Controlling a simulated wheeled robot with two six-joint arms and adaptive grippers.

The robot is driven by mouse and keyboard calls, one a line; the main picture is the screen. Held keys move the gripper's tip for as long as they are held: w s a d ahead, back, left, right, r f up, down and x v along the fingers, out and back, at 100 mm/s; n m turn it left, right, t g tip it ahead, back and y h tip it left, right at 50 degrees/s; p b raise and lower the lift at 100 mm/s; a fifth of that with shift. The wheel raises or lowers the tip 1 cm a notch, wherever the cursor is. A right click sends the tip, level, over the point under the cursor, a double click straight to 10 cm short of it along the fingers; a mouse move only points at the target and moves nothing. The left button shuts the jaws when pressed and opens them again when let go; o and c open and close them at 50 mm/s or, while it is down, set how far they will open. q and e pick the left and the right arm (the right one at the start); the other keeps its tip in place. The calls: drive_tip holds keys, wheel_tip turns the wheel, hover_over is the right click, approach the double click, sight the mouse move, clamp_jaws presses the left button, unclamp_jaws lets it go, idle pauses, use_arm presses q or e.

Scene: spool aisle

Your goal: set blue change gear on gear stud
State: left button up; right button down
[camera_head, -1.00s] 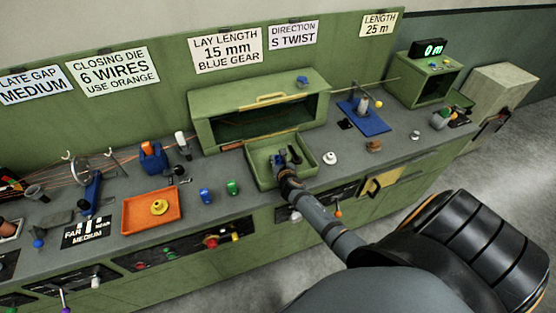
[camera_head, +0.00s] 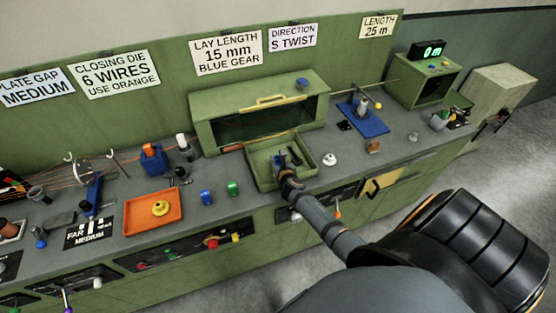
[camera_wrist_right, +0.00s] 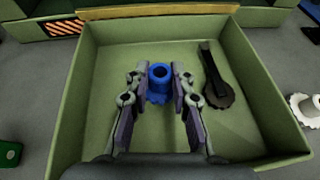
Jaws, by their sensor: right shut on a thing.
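The blue change gear (camera_wrist_right: 160,84) has a round hollow hub and a toothed lower rim, and sits between the fingers of my right gripper (camera_wrist_right: 160,74). The gripper is shut on it, inside a shallow green open-topped tray (camera_wrist_right: 110,72). In the head view my right gripper (camera_head: 287,165) reaches into the same tray (camera_head: 258,176), and the gear shows as a small blue patch. A black toothed wheel with a flat arm (camera_wrist_right: 217,92) lies right of the gear in the wrist view. I cannot make out the gear stud for certain. My left gripper is not in view.
A green cabinet (camera_head: 204,132) with a dark front opening stands behind the tray. A white toothed part (camera_head: 329,159) lies right of it. Green (camera_head: 233,188) and blue (camera_head: 206,196) pieces and an orange tray (camera_head: 130,222) are to the left. A blue stand (camera_head: 374,124) is behind right.

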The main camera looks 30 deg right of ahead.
sight(278, 162)
drive_tip(key=shift+f+b, duration=0.8)
drive_tip(key=shift+f, duration=0.05)
drive_tip(key=c, duration=1.4)
unclamp_jaws()
drive_tip(key=shift+c, duration=0.2)
drive_tip(key=shift+p+v, duration=0.7)
drive_tip(key=shift+v, duration=0.2)
drive_tip(key=p+v, duration=0.2)
drive_tip(key=v, duration=0.2)
drive_tip(key=shift+r, duration=0.15)
drive_tip(key=shift+p+v, duration=1)
drive_tip(key=shift+v, duration=1.6)
